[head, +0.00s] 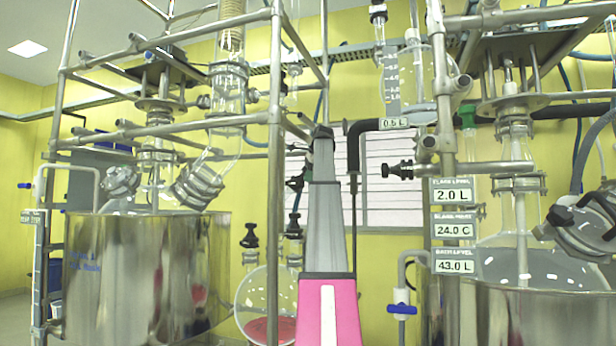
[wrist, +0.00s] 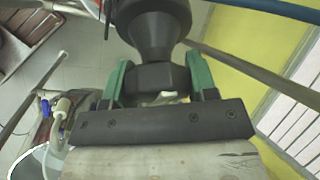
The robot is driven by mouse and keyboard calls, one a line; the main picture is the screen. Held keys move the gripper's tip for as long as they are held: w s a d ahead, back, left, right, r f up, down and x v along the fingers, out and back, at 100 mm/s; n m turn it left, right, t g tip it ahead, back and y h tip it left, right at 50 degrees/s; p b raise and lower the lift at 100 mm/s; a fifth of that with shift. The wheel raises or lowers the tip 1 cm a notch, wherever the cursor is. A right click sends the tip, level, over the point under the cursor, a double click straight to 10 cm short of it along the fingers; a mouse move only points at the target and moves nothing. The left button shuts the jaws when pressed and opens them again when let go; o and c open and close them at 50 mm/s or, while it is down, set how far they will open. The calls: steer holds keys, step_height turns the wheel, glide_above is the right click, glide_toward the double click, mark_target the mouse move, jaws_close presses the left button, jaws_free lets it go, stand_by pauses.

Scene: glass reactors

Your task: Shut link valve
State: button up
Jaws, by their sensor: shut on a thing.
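In the wrist view, my gripper (wrist: 160,84) has two green fingers, one on each side of a black valve handle (wrist: 152,76). The fingers are shut on its faceted end, and its wider round body lies beyond. No label shows on this handle. In the head view I cannot make out my gripper, and I cannot tell which valve there is the held one. A black valve knob (head: 398,170) sticks out left from the right-hand frame in that view. Black-topped valves also stand at the round flask (head: 250,236) low in the middle.
A steel bath (head: 130,275) stands at the left and another (head: 540,318) at the right, within metal pipe frames. The round flask (head: 262,290) between them holds red liquid. A black pipe (head: 365,128) crosses behind. In the wrist view, a grey rod (wrist: 245,68) passes at the right.

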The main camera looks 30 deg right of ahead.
steer(key=shift+m, duration=0.5)
steer(key=o, duration=0.9)
